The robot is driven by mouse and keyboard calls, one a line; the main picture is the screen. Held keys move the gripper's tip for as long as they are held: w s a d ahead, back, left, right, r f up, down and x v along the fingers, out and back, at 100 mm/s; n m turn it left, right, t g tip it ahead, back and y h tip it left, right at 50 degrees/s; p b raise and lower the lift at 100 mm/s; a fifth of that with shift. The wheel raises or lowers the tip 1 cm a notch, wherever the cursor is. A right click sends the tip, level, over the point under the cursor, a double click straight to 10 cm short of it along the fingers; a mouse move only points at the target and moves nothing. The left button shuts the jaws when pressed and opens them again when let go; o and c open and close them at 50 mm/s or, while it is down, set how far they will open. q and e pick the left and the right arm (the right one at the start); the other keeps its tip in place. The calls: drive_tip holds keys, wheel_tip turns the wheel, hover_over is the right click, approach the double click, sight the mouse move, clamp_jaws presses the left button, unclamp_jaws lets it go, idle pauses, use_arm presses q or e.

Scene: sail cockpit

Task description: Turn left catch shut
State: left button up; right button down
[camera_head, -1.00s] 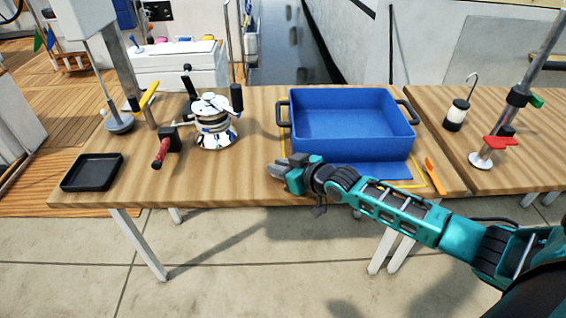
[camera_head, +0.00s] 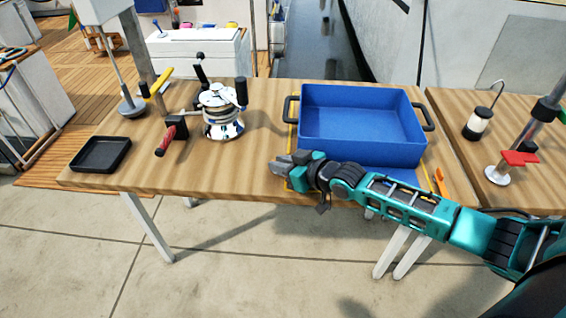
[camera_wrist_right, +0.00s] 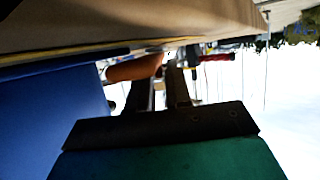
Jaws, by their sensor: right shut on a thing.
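My right gripper (camera_head: 282,164) is at the table's front edge, just left of the front left corner of the blue bin (camera_head: 360,142). Its fingers are together on something too small and hidden to name. In the right wrist view the fingers (camera_wrist_right: 166,88) show dark and close together, with a rounded orange-brown piece (camera_wrist_right: 135,68) beside them. I cannot make out a part that is clearly the left catch. A yellow lever (camera_head: 158,84) is on the post at the table's left, far from the gripper. My left gripper is not in view.
A chrome winch (camera_head: 222,122) and a red-handled tool (camera_head: 167,139) stand left on the wooden table (camera_head: 225,170). A black tray (camera_head: 72,167) lies at the left edge. The table between winch and gripper is clear.

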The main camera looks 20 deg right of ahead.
drive_tip(key=shift+w+r, duration=0.1)
drive_tip(key=shift+r, duration=0.1)
drive_tip(key=c, duration=1.3)
unclamp_jaws()
drive_tip(key=shift+a+f, duration=0.1)
drive_tip(key=shift+o, duration=0.2)
drive_tip(key=p+v, duration=0.2)
drive_tip(key=v, duration=1.1)
drive_tip(key=shift+f, duration=0.1)
